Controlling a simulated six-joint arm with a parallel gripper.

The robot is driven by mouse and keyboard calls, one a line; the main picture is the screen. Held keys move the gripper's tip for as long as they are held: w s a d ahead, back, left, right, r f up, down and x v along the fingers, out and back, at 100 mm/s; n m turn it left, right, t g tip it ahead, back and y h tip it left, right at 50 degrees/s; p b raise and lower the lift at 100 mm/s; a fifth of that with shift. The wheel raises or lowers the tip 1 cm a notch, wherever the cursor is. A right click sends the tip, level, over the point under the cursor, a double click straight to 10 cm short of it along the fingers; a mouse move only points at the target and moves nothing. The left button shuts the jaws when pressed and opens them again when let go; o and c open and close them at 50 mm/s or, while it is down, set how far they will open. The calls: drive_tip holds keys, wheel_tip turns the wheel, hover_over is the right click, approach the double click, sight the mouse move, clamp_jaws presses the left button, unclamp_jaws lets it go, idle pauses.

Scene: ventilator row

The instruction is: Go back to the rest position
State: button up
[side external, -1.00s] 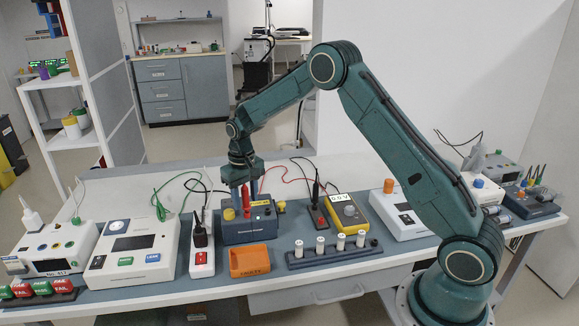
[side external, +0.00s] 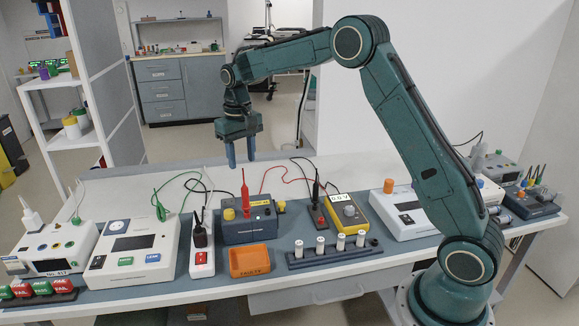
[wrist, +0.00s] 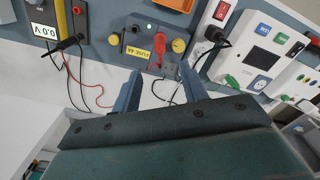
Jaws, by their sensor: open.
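My gripper (side external: 241,164) is raised above the back of the bench, its two blue fingers apart and pointing down, with nothing between them. It is well clear of the devices below. In the wrist view the open fingers (wrist: 161,95) show at the bottom of the picture with the bench beyond them. Below stands the blue-grey fuse box (side external: 247,230) with a red probe (side external: 245,192) upright in it and yellow knobs. The fuse box also shows in the wrist view (wrist: 134,35). The rest position itself is not marked in view.
An orange tray (side external: 249,262), a rack with several white cylinders (side external: 333,251), a yellow meter (side external: 346,213), a red-switch power strip (side external: 202,261) and white testers (side external: 136,249) crowd the bench. Red and black leads lie behind them. The air around my gripper is free.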

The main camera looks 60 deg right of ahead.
drive_tip(key=shift+r, duration=0.55)
drive_tip(key=s+a+r+n+t, duration=0.1)
drive_tip(key=s+a+r, duration=0.1)
drive_tip(key=s+r, duration=0.5)
drive_tip(key=s+a+r+t, duration=0.25)
drive_tip(key=s+r, duration=0.25)
drive_tip(key=s, duration=0.4)
drive_tip(key=s+a+f+n+t, duration=0.1)
drive_tip(key=s, duration=0.8)
drive_tip(key=s+a+f+n+t, duration=0.1)
drive_tip(key=s+f, duration=0.1)
drive_tip(key=s, duration=0.8)
drive_tip(key=shift+s+a+f, duration=0.2)
drive_tip(key=shift+a, duration=0.2)
